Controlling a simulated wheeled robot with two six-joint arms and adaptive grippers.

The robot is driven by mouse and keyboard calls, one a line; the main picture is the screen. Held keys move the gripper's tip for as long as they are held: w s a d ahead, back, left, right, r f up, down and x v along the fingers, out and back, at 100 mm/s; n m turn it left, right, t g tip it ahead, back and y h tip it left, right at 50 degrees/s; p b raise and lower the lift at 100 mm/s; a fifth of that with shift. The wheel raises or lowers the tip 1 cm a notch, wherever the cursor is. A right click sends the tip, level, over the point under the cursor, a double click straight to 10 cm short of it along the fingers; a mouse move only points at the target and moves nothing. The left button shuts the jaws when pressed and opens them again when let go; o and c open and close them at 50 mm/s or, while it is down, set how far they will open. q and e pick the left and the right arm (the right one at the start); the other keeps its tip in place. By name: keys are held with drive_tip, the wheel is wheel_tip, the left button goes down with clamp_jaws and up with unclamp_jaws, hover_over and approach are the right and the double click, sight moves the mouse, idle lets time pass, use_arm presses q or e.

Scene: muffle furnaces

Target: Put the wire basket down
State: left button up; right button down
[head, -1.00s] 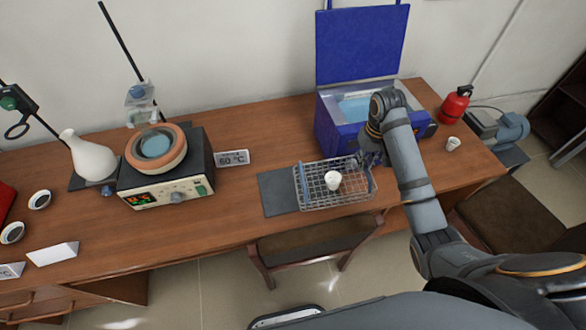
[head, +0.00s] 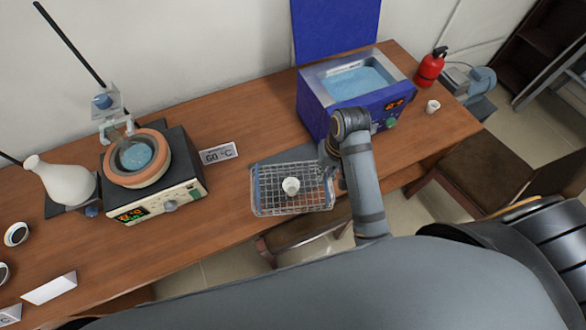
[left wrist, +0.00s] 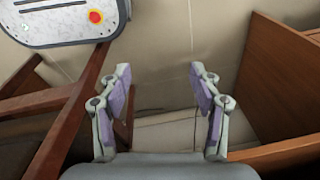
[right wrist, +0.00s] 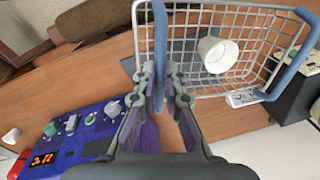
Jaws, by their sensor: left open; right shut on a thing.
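The wire basket (head: 262,207) has blue handles and holds a small white cup (head: 290,186). My right gripper (head: 328,157) is at the basket's right end in the head view. In the right wrist view my right gripper (right wrist: 161,82) is shut on a blue handle of the wire basket (right wrist: 160,45), and the cup (right wrist: 217,54) lies inside the mesh. A dark grey mat (head: 316,154) shows partly behind the basket, which hides most of it. I cannot tell whether the basket touches the mat or table. My left gripper (left wrist: 160,85) is open and empty, away from the basket.
The blue water bath (head: 316,106) stands open behind the basket, to the right. A heater with a bowl (head: 137,158), a flask (head: 62,182) and a 60 °C sign (head: 218,154) stand to the left. A small cup (head: 432,107) is at the right. A chair (head: 300,237) is under the table's front edge.

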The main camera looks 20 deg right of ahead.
drive_tip(key=shift+a+f+m+b, duration=0.1)
drive_tip(key=shift+f+m+b, duration=0.05)
drive_tip(key=shift+m+b, duration=0.25)
drive_tip(key=w+f+b, duration=0.1)
drive_tip(key=w+d, duration=0.1)
drive_tip(key=w, duration=0.1)
drive_tip(key=shift+f+b, duration=0.35)
drive_tip(key=shift+b, duration=0.05)
use_arm(q)
wheel_tip(320, 180, down, 16)
drive_tip(key=s+b, duration=0.1)
drive_tip(key=b, duration=1.2)
drive_tip(key=shift+s+r, duration=0.25)
use_arm(e)
drive_tip(key=w+d+f, duration=0.2)
drive_tip(key=w+f, duration=0.7)
drive_tip(key=f, duration=0.1)
drive_tip(key=shift+w+d+f, duration=0.35)
drive_tip(key=shift+f, duration=0.05)
drive_tip(key=c, duration=1.4)
unclamp_jaws()
drive_tip(key=shift+f, duration=0.1)
drive_tip(key=shift+c, duration=0.2)
